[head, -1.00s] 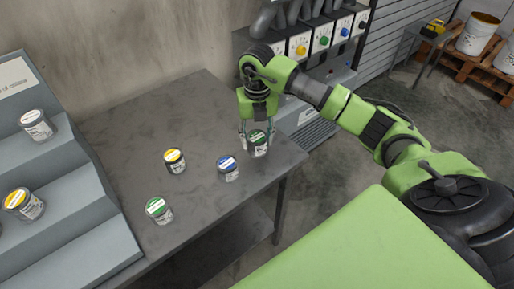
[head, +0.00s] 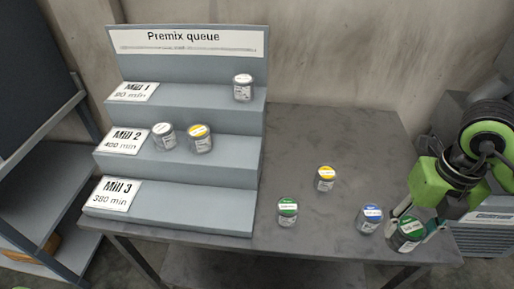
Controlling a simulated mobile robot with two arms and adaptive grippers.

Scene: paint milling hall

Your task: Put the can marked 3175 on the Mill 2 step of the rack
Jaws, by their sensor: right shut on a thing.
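My right gripper (head: 410,225) is shut on a green-lidded can (head: 408,236) at the right end of the table. The can looks slightly tilted in this view; I cannot tell whether it touches the table. The rack (head: 187,42) headed "Premix queue" stands at the left with steps labelled Mill 1, Mill 2 and Mill 3. The Mill 2 step (head: 235,148) is the middle one and holds a white-lidded can (head: 164,136) and a yellow-lidded can (head: 200,138), with bare room to their right. The can numbers are too small to read.
On the table (head: 345,135) stand another green-lidded can (head: 288,212), a yellow-lidded can (head: 325,179) and a blue-lidded can (head: 370,218), close beside the held can. A white-lidded can (head: 243,88) is on the Mill 1 step. The Mill 3 step (head: 190,208) is empty.

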